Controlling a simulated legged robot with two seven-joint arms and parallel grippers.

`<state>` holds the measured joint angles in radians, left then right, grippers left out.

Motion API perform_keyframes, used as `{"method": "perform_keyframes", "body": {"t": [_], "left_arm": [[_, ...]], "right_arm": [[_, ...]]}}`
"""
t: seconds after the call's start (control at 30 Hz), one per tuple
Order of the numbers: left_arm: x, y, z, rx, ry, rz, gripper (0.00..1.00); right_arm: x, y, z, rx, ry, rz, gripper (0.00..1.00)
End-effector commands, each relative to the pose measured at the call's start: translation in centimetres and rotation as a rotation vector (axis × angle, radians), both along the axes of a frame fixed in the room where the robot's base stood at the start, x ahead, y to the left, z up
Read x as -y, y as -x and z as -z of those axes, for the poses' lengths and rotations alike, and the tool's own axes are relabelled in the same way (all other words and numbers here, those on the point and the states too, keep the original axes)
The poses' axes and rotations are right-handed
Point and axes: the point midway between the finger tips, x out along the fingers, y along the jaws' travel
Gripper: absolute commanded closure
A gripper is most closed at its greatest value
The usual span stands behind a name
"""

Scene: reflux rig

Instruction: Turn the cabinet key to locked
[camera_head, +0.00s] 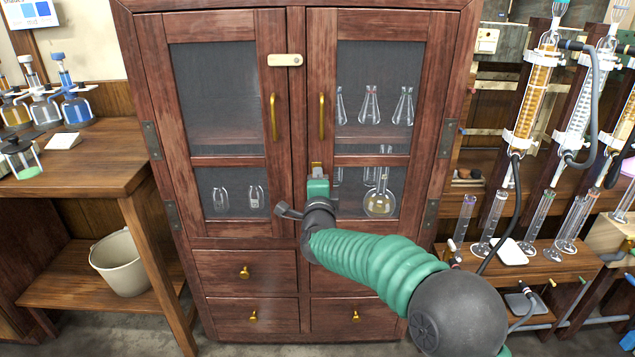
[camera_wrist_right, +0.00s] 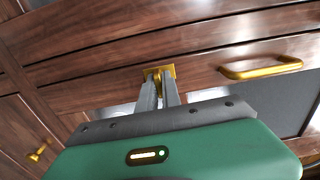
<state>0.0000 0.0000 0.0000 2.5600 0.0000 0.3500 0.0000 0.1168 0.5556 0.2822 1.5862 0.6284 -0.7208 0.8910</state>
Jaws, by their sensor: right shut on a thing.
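The wooden cabinet (camera_head: 297,120) stands upright in the middle of the head view, its two glazed doors shut. My right gripper (camera_head: 317,172) is at the lower part of the right door, near the seam between the doors. In the right wrist view its two grey fingers (camera_wrist_right: 160,88) are shut at a brass lock plate (camera_wrist_right: 159,72) on the door frame. The cabinet key itself is hidden between the fingers, so its angle cannot be told. The brass plate also shows just above the gripper in the head view (camera_head: 317,165). My left gripper is not in view.
Brass door handles (camera_head: 322,117) stand out above the gripper. Flasks (camera_head: 380,200) sit behind the glass. A bench with bottles (camera_head: 75,105) and a bucket (camera_head: 120,262) are at left; glass columns (camera_head: 530,90) and tubing are at right.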

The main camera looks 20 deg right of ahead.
Motion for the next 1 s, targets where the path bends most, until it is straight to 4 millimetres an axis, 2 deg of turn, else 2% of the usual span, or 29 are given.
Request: {"method": "perform_keyframes", "body": {"t": [0.03, 0.43, 0.47, 0.6, 0.87, 1.0], "left_arm": [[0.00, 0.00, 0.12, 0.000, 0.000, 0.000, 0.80], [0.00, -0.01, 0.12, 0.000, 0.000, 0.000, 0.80], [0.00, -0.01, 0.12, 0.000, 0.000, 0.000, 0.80], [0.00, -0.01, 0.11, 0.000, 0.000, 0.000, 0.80], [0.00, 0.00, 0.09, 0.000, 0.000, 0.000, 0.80], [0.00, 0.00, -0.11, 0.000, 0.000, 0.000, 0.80]], "right_arm": [[0.08, 0.01, 0.44, -0.006, -0.006, 0.001, 1.00], [0.10, 0.01, 0.46, -0.005, -0.011, 0.001, 1.00], [0.11, 0.01, 0.47, -0.006, -0.011, 0.001, 0.89], [0.10, 0.02, 0.37, -0.004, -0.011, 0.001, 0.71], [0.05, 0.05, 0.13, 0.000, -0.009, 0.001, 0.70], [-0.19, 0.78, -0.03, 0.001, -0.009, 0.001, 0.70]]}}
